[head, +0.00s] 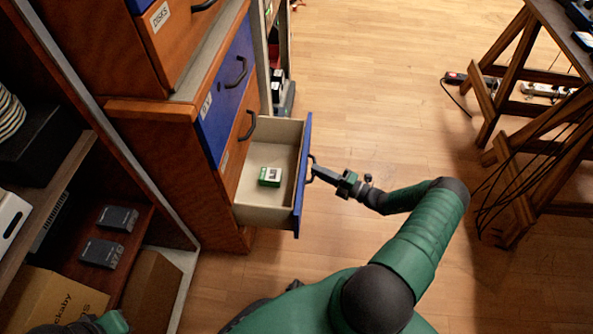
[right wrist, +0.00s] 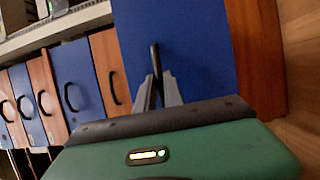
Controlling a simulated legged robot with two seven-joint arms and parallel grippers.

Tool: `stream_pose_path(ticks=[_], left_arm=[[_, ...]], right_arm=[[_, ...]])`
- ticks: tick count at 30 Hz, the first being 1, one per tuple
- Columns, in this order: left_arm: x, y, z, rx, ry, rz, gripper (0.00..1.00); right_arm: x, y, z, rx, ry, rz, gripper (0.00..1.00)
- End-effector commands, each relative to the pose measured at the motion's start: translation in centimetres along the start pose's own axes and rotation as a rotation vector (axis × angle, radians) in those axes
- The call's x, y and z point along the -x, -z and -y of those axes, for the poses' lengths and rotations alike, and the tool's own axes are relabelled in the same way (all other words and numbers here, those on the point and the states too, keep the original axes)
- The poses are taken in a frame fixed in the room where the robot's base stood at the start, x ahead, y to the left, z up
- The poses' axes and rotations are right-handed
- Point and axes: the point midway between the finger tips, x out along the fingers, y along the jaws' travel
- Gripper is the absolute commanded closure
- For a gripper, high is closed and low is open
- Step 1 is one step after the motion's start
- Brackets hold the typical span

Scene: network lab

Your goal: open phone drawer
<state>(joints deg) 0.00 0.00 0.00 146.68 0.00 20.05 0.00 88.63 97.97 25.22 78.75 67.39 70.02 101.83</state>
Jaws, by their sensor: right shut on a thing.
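The open drawer (head: 251,190) has a blue front and is pulled out from the wooden cabinet in the head view. A small green and white box (head: 270,176) lies inside on the drawer floor. My right gripper (head: 316,173) is shut on the drawer's dark handle, at the outer side of the blue front. The right wrist view shows the fingers (right wrist: 158,90) closed around the dark handle (right wrist: 155,58) against the blue drawer front (right wrist: 195,45). The drawer's label is not visible. At the bottom left of the head view, a green part of my left arm shows, but its gripper does not.
Closed drawers with dark handles, one blue (head: 229,85), are in the cabinet above. A shelf with dark boxes (head: 100,252) and a cardboard box (head: 55,303) is at left. A wooden table (head: 545,120) with hanging cables stands at right.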

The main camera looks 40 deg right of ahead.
Motion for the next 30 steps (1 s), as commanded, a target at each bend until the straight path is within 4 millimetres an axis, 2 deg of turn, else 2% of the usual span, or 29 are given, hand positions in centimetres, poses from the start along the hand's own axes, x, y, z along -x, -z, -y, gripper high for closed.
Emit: stream_pose_path(ticks=[1, 6, 12, 18, 30], left_arm=[[-0.7, -0.2, 0.0, 0.000, 0.000, 0.000, 1.00], [-1.7, -0.4, 0.0, 0.000, 0.000, 0.000, 1.00], [-2.5, -0.6, 0.0, 0.000, 0.000, 0.000, 1.00], [-2.8, -0.7, 0.0, 0.000, 0.000, 0.000, 1.00], [-2.8, -0.7, 0.0, 0.000, 0.000, 0.000, 1.00]], right_arm=[[1.3, -0.4, 0.8, 0.001, 0.011, -0.001, 1.00], [4.8, -1.8, 0.6, 0.000, 0.012, -0.001, 1.00], [7.4, -2.8, 0.4, -0.002, 0.012, -0.002, 1.00], [8.7, -3.3, 0.2, -0.002, 0.011, -0.004, 1.00], [8.9, -3.4, 0.1, -0.003, 0.011, -0.005, 1.00]])
